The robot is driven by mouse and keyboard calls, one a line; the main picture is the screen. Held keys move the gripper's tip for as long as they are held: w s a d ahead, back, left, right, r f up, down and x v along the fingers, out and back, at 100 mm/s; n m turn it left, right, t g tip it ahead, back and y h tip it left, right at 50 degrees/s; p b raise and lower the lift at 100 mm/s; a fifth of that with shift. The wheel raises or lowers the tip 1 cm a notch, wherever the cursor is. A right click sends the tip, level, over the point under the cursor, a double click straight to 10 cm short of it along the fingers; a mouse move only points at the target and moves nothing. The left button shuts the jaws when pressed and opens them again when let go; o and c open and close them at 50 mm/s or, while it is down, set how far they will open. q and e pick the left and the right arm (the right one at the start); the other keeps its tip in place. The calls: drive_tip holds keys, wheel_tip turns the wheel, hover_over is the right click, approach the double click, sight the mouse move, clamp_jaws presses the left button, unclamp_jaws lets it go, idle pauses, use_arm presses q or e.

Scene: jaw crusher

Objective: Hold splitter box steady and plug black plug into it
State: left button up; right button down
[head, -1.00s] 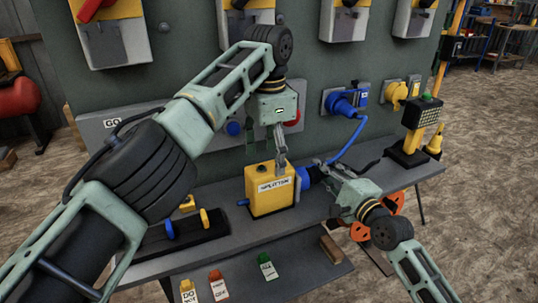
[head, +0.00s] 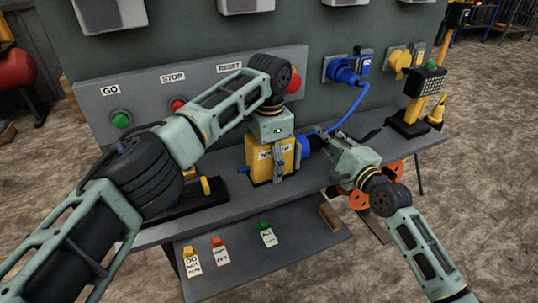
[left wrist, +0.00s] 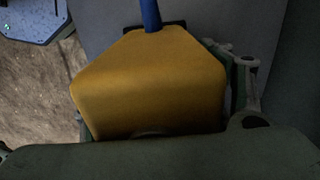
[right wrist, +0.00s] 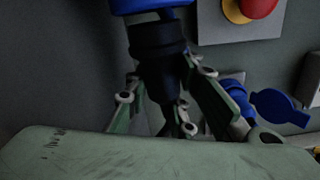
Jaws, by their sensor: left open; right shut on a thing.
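The yellow splitter box (head: 262,166) stands on the grey bench, with a blue socket (head: 303,146) on its right side. My left gripper (head: 280,165) is open at the box, partly covering its label. In the left wrist view the box (left wrist: 150,85) lies between the spread fingers. My right gripper (head: 325,140) is shut on the black plug (right wrist: 158,60), to the right of the socket. In the right wrist view the plug's end meets the blue part (right wrist: 150,6); how deeply it sits in it I cannot tell.
A panel with GO (head: 120,120) and STOP (head: 178,103) buttons stands behind the bench. A blue cable (head: 350,112) runs down from a wall connector (head: 345,73). Several coloured tags and a brown block (head: 330,216) lie on the lower front shelf (head: 290,240).

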use_arm(q)
drive_tip(key=shift+c, duration=0.4)
drive_tip(key=c, duration=1.6)
idle(1.3)
